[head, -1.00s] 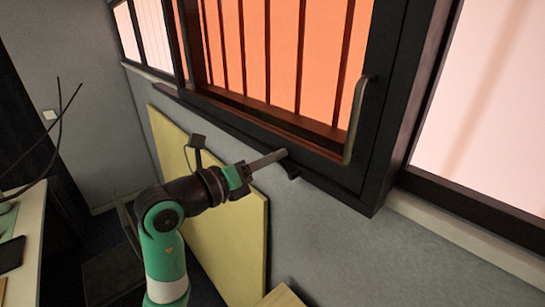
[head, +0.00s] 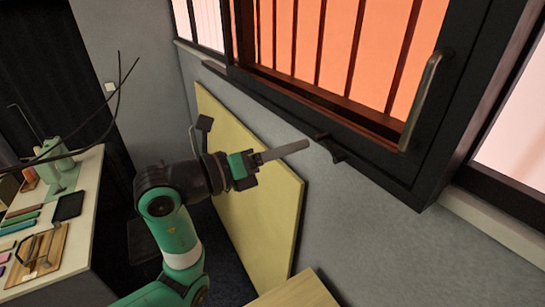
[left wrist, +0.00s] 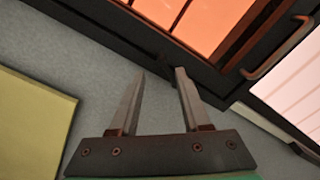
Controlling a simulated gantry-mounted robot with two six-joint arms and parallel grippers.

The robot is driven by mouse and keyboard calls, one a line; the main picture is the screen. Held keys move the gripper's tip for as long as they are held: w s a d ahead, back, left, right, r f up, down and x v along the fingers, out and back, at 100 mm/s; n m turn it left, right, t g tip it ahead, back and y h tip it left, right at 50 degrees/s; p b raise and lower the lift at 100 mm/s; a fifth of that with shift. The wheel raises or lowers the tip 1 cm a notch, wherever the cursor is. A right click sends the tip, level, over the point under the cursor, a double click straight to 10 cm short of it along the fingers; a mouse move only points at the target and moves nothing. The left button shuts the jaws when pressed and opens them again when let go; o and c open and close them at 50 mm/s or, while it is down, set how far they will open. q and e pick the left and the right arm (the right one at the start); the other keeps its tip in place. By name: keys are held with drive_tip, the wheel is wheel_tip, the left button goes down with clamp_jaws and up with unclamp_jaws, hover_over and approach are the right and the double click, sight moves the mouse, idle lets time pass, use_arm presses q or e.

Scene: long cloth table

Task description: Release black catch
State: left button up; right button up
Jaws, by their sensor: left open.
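The black catch (head: 337,154) is a small dark piece on the lower edge of the window's black frame (head: 385,172). My right gripper is not in view.
The window has orange panes and a long metal handle (head: 422,100) at its right side. A yellow board (head: 262,210) leans on the grey wall below. A table (head: 85,205) with tools and a tablet stands at left. A wooden surface (head: 300,290) is at the bottom.

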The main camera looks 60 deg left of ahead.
use_arm(q)
drive_tip(key=s, duration=0.4)
drive_tip(key=shift+s, duration=0.25)
